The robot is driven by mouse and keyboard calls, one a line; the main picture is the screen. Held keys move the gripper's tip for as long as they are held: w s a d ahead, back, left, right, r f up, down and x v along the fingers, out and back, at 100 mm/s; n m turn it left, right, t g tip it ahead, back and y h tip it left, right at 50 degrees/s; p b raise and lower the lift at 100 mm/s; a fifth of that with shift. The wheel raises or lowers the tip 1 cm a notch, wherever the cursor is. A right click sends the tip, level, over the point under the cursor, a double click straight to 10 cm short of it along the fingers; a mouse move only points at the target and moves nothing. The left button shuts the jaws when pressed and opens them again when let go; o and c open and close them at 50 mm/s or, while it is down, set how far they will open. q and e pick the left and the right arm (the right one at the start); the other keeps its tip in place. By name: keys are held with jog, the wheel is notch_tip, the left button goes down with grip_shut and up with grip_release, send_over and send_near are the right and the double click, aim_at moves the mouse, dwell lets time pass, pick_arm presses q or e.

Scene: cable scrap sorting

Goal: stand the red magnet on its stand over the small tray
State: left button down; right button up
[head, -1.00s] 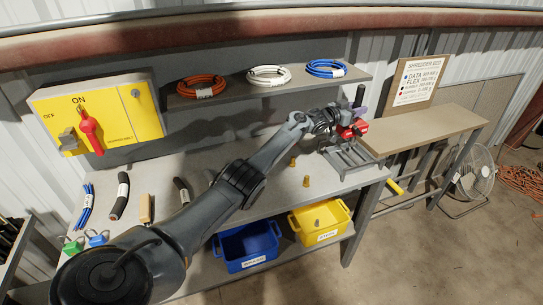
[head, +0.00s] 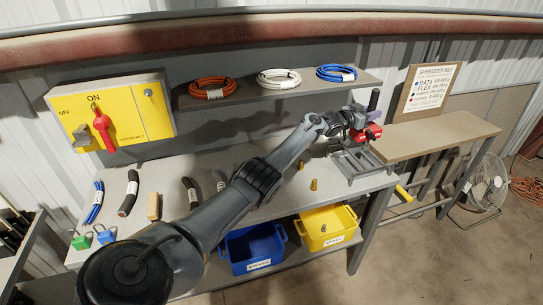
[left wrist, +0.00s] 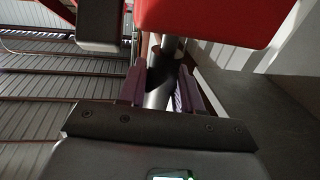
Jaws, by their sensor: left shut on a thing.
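The red magnet (head: 373,132) is at the back right end of the workbench, just above a grey metal frame (head: 362,163) that looks like the stand. My left gripper (head: 364,112) is at the magnet. In the left wrist view its purple fingers (left wrist: 160,88) are shut on a dark round handle, with the red magnet body (left wrist: 205,18) just beyond. The arm hides part of the frame, and I cannot tell whether the magnet rests on it. I cannot make out the small tray clearly. My right gripper is not in view.
Small brass-coloured pieces (head: 314,185) stand on the bench (head: 275,205) left of the frame. A blue bin (head: 250,249) and a yellow bin (head: 326,228) sit below. Coiled cables (head: 279,79) lie on the shelf above. A wooden side table (head: 430,134) adjoins at right.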

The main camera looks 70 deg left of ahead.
pick_arm(q)
jog(key=shift+f+b, duration=1.6)
jog(key=shift+f, duration=0.25)
dwell(0.5)
jog(key=shift+f+b, duration=1.35)
jog(key=shift+f, duration=0.2)
dwell(1.8)
